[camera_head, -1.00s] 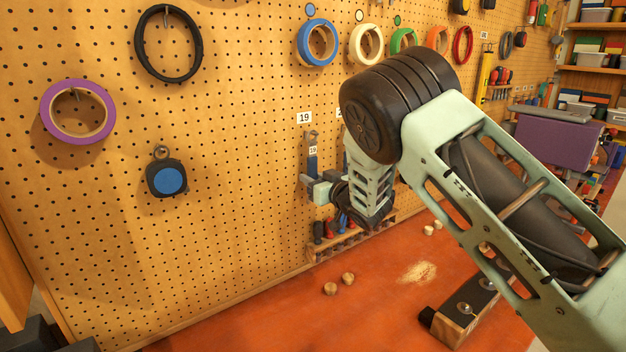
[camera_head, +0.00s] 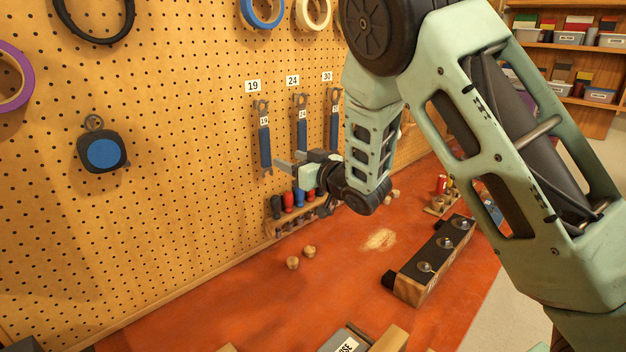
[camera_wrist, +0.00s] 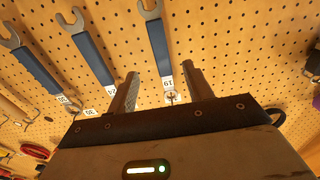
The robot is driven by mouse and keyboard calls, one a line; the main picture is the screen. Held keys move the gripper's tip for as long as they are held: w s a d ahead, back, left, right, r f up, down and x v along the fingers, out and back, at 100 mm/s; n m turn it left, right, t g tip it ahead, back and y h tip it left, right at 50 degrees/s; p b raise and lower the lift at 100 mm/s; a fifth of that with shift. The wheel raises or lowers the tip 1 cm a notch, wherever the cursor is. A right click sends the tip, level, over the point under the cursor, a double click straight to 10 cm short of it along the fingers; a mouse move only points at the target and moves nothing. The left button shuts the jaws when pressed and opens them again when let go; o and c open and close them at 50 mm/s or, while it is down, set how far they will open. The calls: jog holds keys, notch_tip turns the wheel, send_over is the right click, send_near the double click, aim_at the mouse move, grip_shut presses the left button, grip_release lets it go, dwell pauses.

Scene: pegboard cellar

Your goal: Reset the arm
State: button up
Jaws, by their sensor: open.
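My gripper (camera_head: 287,166) is open and empty in front of the pegboard, near the lower end of the blue-handled wrench 19 (camera_head: 264,138). In the wrist view, the two fingers of my gripper (camera_wrist: 160,88) are spread apart. The handle of wrench 19 (camera_wrist: 156,48) shows in line with the gap between them, beyond the fingers.
A rack of screwdrivers (camera_head: 300,205) is just below my gripper. A tape measure (camera_head: 103,152) hangs at left. The orange bench (camera_head: 240,310) bears small wooden discs (camera_head: 293,263) and a dark block with knobs (camera_head: 432,262). The pegboard between tape measure and wrenches is clear.

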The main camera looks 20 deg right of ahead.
jog(key=b+v, duration=0.2)
jog(key=v, duration=0.5)
jog(key=s+a+f+g+h+b, duration=0.2)
jog(key=s+a+f+g+h, duration=0.1)
jog(key=s+a+f+g, duration=0.8)
jog(key=s+n+g+h, duration=0.3)
jog(key=s+g, duration=0.2)
jog(key=s, duration=2)
jog(key=shift+a+r+g, duration=0.2)
jog(key=shift+a+g, duration=0.1)
jog(key=shift+a, duration=0.1)
